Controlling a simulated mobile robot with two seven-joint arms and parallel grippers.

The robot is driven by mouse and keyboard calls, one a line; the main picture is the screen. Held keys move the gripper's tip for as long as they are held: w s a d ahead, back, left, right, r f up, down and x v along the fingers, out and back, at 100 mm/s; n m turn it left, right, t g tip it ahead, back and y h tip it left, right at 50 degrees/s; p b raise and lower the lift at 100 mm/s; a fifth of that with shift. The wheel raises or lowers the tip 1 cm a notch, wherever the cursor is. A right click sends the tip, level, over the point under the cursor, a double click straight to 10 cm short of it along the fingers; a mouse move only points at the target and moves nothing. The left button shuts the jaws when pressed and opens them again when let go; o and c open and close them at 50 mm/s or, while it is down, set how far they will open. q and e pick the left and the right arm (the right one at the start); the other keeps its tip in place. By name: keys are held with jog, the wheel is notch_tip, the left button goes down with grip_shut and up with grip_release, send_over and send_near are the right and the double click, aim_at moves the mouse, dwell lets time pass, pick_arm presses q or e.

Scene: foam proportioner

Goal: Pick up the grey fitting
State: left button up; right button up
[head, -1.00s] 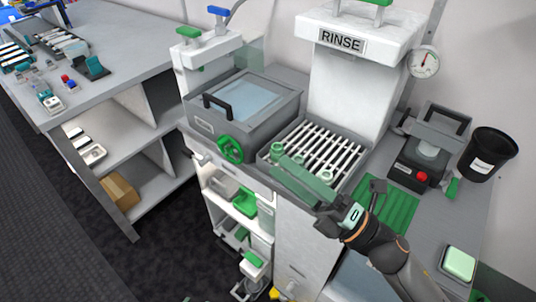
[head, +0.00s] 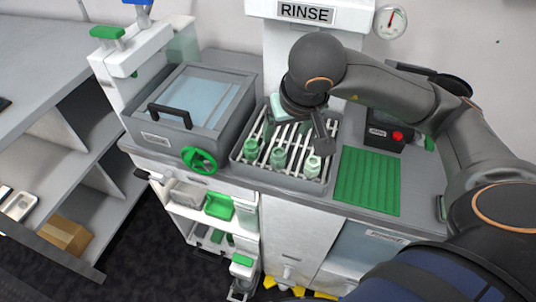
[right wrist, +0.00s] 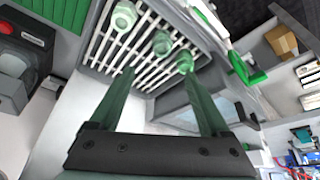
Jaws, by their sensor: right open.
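Three small ring-topped fittings stand on the slatted rack under the RINSE sign: a left one (head: 251,148), a middle one (head: 277,157) and a right one (head: 313,165). All look pale green to grey-green, so I cannot tell which is the grey fitting. In the right wrist view they line up beyond the fingers: one at the top (right wrist: 124,14), one in the middle (right wrist: 161,42) and one lower right (right wrist: 185,62). My right gripper (right wrist: 160,75) is open and empty, above the rack and apart from the fittings. My left gripper is out of view.
The slatted rack (head: 238,160) has a raised grey rim. Left of it is a lidded basin (head: 180,130) with a black handle and a green handwheel (head: 199,160). A green ribbed mat (head: 368,182) lies right, with a red-button device (head: 385,136) behind it.

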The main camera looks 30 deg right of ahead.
aim_at(279, 152)
jog(key=x, duration=0.6)
jog(key=shift+s+f, duration=0.1)
jog(key=shift+f, duration=0.05)
jog(key=shift+p+x, duration=0.35)
jog(key=shift+x, duration=2.25)
jog(key=shift+s+a+f, duration=0.1)
jog(key=shift+s+a, duration=0.05)
jog(key=shift+s, duration=0.05)
jog(key=shift+c, duration=0.2)
grip_shut()
